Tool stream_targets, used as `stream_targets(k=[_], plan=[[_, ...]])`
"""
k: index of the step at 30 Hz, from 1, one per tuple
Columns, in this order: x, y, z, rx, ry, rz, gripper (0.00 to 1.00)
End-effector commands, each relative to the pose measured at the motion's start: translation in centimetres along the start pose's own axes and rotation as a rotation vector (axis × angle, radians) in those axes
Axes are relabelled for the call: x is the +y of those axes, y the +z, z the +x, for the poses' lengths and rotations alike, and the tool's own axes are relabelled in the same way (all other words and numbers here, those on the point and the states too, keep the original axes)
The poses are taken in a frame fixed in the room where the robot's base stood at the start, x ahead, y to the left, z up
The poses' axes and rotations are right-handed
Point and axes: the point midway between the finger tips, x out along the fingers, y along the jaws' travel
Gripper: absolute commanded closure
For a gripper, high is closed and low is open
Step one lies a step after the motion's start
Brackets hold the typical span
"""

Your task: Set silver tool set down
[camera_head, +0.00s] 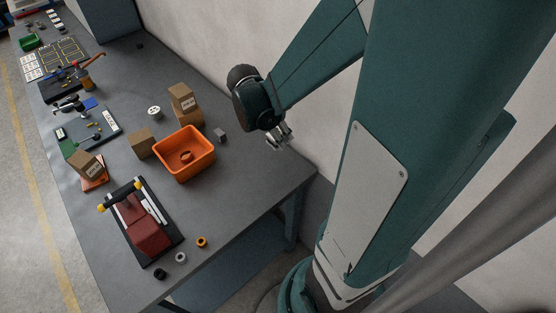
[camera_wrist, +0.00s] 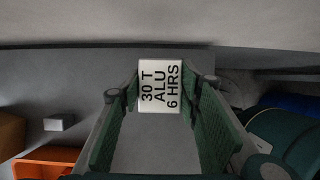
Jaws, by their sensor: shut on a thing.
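My gripper (camera_head: 279,136) is above the grey bench near its back right edge, to the right of the orange bin. In the wrist view its two green-padded fingers (camera_wrist: 160,92) are on either side of the silver tool set (camera_wrist: 160,86), shut on it. The tool set shows a white face with black text reading "30 T ALU 6 HRS". In the head view only a small silvery bit shows at the fingertips, and I cannot tell the tool set from the fingers there. Its underside is hidden.
An orange bin (camera_head: 184,164) with a round piece inside stands on the bench (camera_head: 236,190). A small grey block (camera_head: 220,135) is beside it, and cardboard boxes (camera_head: 183,98) are behind. A red device (camera_head: 143,226) sits at the front. The bench's right end is clear; a wall runs behind.

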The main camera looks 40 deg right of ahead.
Motion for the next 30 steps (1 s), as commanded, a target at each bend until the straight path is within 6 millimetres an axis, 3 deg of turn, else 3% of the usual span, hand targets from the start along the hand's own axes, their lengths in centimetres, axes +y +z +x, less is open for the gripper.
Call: stream_targets(k=[7,19,30], plan=[[0.1,-0.4,1.0,0.0,0.0,0.0,0.86],[0.1,-2.0,4.8,0.0,0.0,0.0,0.86],[0.0,-2.2,5.4,0.0,0.0,0.0,0.86]])
